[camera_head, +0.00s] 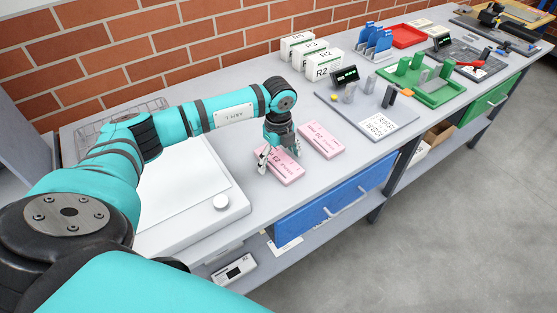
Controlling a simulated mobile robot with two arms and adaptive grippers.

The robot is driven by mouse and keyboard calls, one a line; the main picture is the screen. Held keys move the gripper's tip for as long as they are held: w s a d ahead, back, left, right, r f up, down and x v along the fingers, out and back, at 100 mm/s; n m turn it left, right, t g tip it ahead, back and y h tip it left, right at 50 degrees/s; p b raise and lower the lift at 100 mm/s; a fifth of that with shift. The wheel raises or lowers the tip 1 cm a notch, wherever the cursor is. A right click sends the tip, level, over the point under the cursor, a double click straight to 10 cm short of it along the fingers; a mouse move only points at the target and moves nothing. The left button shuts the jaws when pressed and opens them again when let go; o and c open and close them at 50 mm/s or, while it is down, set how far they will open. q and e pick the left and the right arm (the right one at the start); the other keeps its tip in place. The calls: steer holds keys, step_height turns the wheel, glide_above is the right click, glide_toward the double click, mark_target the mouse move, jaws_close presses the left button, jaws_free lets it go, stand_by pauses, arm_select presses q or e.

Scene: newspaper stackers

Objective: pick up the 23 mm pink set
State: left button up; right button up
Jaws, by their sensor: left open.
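Two pink sets lie flat on the grey bench in the head view. The nearer pink set (285,169) is under and beside my left gripper (271,162), and the label on it appears to read 23. The other pink set (321,140) lies a little farther right, apart from the first. My left gripper is open and points down, with its fingers at the near set's left end. I cannot tell whether the fingers touch it. The gripper hides part of the set's far left end. My right gripper is not in view.
White labelled boxes (323,66) stand behind. A grey board with a small display (388,120) and a green tray (437,97) lie to the right. A blue drawer (333,200) is below the bench edge.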

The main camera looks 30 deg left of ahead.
arm_select(q)
steer(key=c, duration=1.4)
steer(key=shift+o, duration=0.2)
steer(key=shift+r, duration=0.1)
